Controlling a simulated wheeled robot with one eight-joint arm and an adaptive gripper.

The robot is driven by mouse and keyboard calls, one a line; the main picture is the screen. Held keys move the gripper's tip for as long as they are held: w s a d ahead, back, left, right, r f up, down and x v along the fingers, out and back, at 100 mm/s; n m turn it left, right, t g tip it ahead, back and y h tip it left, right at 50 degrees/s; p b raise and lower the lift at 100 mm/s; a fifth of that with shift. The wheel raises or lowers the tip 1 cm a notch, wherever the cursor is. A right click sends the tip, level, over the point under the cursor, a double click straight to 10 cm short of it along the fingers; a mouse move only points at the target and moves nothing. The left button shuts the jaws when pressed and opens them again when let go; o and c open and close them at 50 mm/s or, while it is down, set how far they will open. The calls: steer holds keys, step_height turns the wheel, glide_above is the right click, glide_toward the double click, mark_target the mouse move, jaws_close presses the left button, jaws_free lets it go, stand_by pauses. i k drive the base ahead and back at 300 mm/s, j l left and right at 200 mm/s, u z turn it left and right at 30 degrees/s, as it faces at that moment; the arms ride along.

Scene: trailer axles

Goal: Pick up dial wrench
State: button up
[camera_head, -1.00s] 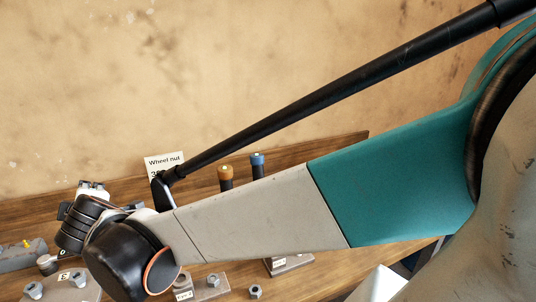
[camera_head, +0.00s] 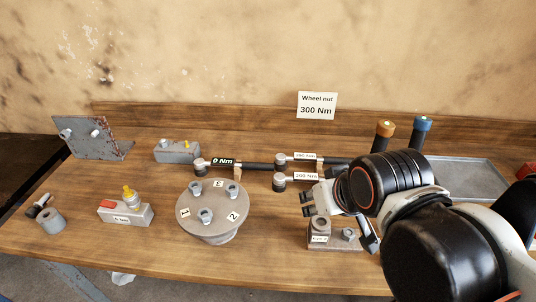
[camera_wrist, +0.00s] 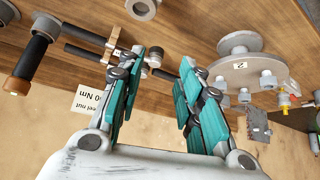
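The wrench with a black "0 Nm" readout (camera_head: 223,162), which I take to be the dial wrench, lies across the bench left of centre. Its round head points left, and its black shaft runs right. Two other wrenches with white labels, an upper one (camera_head: 305,157) and a lower one (camera_head: 304,177), lie to its right. My gripper (camera_head: 308,199) is just below these two, apart from the dial wrench and to its right. In the wrist view, my gripper (camera_wrist: 170,61) has its two teal fingers spread with nothing held between them. The left finger hides part of the wrenches there.
A round hub plate (camera_head: 208,213) with several nuts stands in front of the dial wrench. A small grey block (camera_head: 177,151) sits left of its head. A nut block (camera_head: 333,240) is below my gripper. Orange-topped (camera_head: 384,132) and blue-topped (camera_head: 421,128) handles stand at right, by a grey tray (camera_head: 465,176).

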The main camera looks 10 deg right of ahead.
mark_target(200, 166)
steer(key=j+z, duration=0.4)
steer(key=j, duration=0.25)
steer(key=j+z, duration=0.35)
steer(key=j, duration=0.3)
steer(key=k+j+z, duration=0.1)
steer(key=j+z, duration=0.3)
steer(key=j, duration=0.25)
steer(key=k+j+u, duration=0.1)
steer(key=j, duration=1.15)
steer(key=k+z, duration=0.15)
